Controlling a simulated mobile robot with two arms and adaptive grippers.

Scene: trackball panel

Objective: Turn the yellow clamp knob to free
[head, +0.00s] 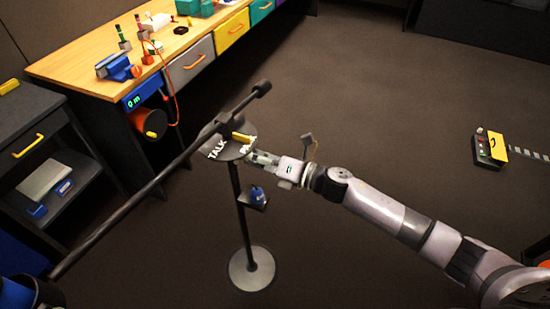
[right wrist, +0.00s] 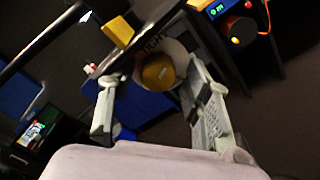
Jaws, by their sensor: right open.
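A round yellow knob (right wrist: 157,72) shows in the right wrist view, in front of a pale, lettered round plate (right wrist: 172,48). My right gripper (head: 256,158) is open beside the disc. In the right wrist view its two fingers (right wrist: 150,100) lie either side of the round knob; I cannot tell whether they touch it. My left gripper is not in view.
A long black boom (head: 140,198) crosses at the stand's top. The stand has a small shelf with a blue item (head: 257,194) and a round base (head: 252,268). A workbench (head: 85,66) and dark cart (head: 30,125) stand left. The floor at right is mostly clear.

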